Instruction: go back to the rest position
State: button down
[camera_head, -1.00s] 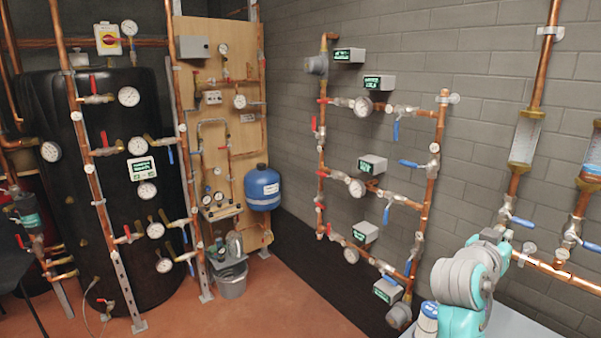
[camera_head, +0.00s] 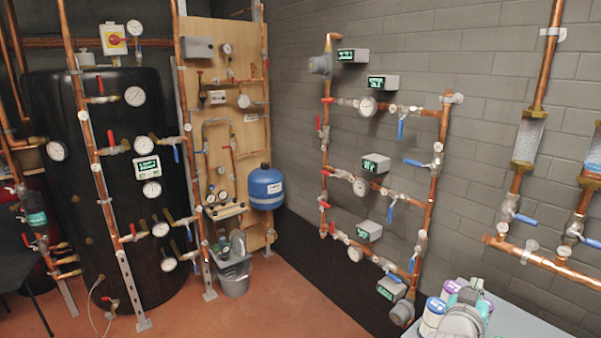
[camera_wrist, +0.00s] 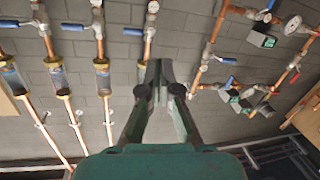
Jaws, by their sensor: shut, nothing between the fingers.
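My gripper (camera_wrist: 160,95) shows in the wrist view, dark with a green body. Its fingers meet at the tips and hold nothing. It points at the grey block wall (camera_wrist: 110,30) and the copper pipes with sight glasses (camera_wrist: 102,78); I see no contact with them. In the head view my arm (camera_head: 465,318) is low at the bottom right, in front of a light grey surface. The gripper fingers cannot be made out there.
A copper pipe frame with gauges and valves (camera_head: 432,200) is on the wall. A black tank (camera_head: 65,110) and a blue vessel (camera_head: 265,188) stand left. A grey bucket (camera_head: 234,281) is on the floor. The red-brown floor (camera_head: 290,310) is clear in the middle.

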jog(key=s+a+f+n+t+y, duration=0.1)
jog(key=s+a+f+n+y, duration=0.1)
jog(key=s+a+f, duration=0.4)
jog(key=s+a+f+n+y, duration=0.2)
jog(key=s+a+f+y, duration=0.1)
jog(key=s+f, duration=0.5)
jog(key=s+a+f+n+t+y, duration=0.1)
jog(key=s+a+f+n+y, duration=0.1)
jog(key=s+a+f, duration=0.45)
jog(key=s+a+r+y, duration=0.1)
jog(key=s+a+y, duration=0.1)
jog(key=s, duration=1.2)
jog(key=s+a+r+y, duration=0.2)
jog(key=s, duration=1.3)
jog(key=shift+s+a, duration=0.25)
jog(key=shift+s, duration=0.05)
